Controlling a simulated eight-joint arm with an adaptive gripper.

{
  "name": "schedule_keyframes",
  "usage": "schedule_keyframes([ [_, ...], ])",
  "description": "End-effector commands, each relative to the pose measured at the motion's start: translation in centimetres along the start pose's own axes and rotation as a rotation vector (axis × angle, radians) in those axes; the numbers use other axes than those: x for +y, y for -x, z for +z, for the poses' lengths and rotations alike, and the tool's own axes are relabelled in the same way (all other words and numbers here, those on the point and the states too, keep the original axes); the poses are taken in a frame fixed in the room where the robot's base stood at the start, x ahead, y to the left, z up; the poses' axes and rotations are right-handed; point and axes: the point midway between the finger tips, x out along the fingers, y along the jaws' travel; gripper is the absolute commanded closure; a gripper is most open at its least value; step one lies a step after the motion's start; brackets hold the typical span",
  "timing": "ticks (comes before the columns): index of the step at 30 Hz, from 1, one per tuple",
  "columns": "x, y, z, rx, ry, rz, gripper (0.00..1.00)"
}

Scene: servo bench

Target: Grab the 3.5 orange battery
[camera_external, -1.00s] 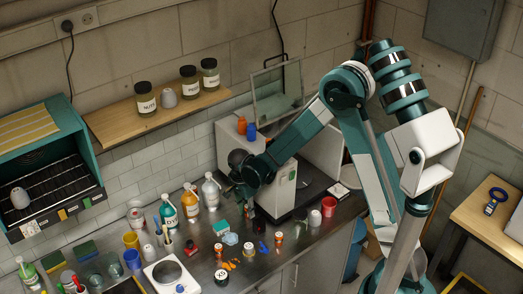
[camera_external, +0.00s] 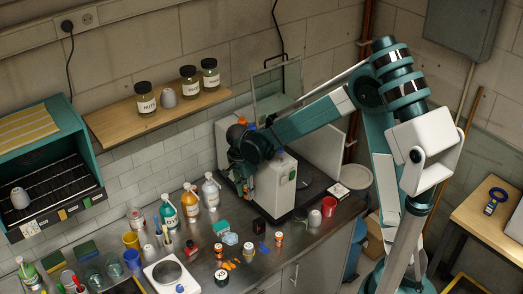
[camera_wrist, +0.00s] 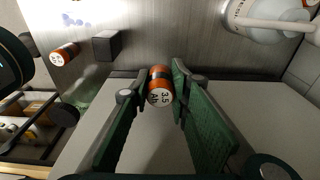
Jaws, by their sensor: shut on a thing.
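The orange battery (camera_wrist: 159,78), with a black band and a white end marked "3.5 Ah", sits between the two green fingers of my gripper (camera_wrist: 160,92) in the wrist view. The fingers are shut on its sides, and its marked end faces the camera. In the external view my gripper (camera_external: 243,186) is in front of the white machine, above the bench; the held battery is too small to make out there.
Another orange battery (camera_wrist: 64,53) and a dark block (camera_wrist: 107,45) are on the bench in the wrist view. More orange cells (camera_external: 278,239) stand at the bench front. White-capped bottles (camera_external: 211,191) stand left of my gripper. The white machine (camera_external: 275,190) is close on the right.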

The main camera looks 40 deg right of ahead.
Motion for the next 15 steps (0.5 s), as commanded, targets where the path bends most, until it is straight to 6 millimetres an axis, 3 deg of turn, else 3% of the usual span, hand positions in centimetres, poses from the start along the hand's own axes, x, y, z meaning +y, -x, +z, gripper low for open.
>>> schedule_keyframes([
  [6,0.1,3.7,-0.5,0.000,0.000,0.000,0.94],
  [15,0.0,6.4,-0.8,0.000,0.000,0.000,0.94],
])
